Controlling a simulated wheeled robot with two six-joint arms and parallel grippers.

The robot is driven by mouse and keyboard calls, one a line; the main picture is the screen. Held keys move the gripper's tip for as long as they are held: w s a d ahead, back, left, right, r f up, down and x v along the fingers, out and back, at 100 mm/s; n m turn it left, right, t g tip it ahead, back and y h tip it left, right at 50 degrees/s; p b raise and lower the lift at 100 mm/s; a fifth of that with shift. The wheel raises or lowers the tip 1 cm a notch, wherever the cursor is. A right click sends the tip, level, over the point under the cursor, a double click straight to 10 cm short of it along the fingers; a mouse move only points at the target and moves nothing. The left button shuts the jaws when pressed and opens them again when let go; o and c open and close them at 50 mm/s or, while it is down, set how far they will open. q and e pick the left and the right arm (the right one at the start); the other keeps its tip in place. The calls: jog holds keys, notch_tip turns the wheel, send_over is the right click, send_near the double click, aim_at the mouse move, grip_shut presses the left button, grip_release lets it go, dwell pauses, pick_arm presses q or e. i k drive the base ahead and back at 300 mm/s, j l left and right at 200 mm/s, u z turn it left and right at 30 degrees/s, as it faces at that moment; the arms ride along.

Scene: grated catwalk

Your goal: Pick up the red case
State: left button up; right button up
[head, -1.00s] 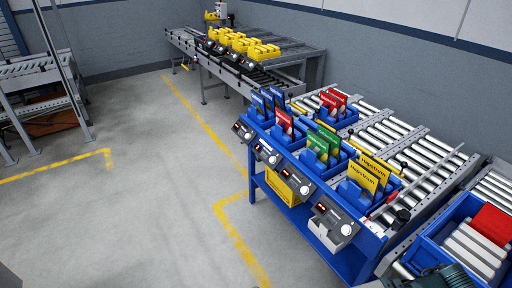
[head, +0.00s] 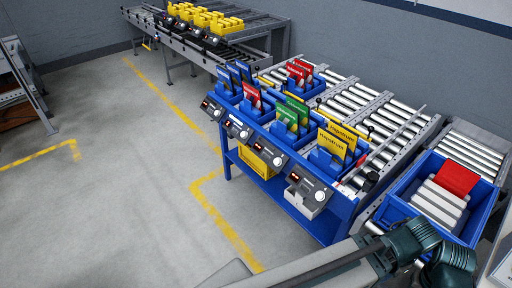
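A red case (head: 458,178) lies in the blue crate (head: 398,197) at the right, at the end of a row of white cases (head: 438,203). Thin red cases also stand in blue holders on the workbench, one group near the front (head: 251,97) and one farther back (head: 298,72). One of my arms crosses the lower right, with its dark green joints in front of the crate's near side. Neither gripper can be made out in the head view.
The blue workbench (head: 325,228) holds blue, green and yellow cases and several control boxes. Roller conveyors (head: 405,115) run behind it. Yellow bins (head: 208,20) stand on a far conveyor. The grey floor (head: 110,215) at the left is clear, with yellow lines.

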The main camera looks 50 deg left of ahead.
aim_at(254, 94)
jog(key=u, duration=1.75)
jog(key=z, duration=1.65)
jog(key=j, duration=0.3)
jog(key=i+j, duration=0.1)
jog(key=j, duration=0.2)
jog(key=u, duration=0.05)
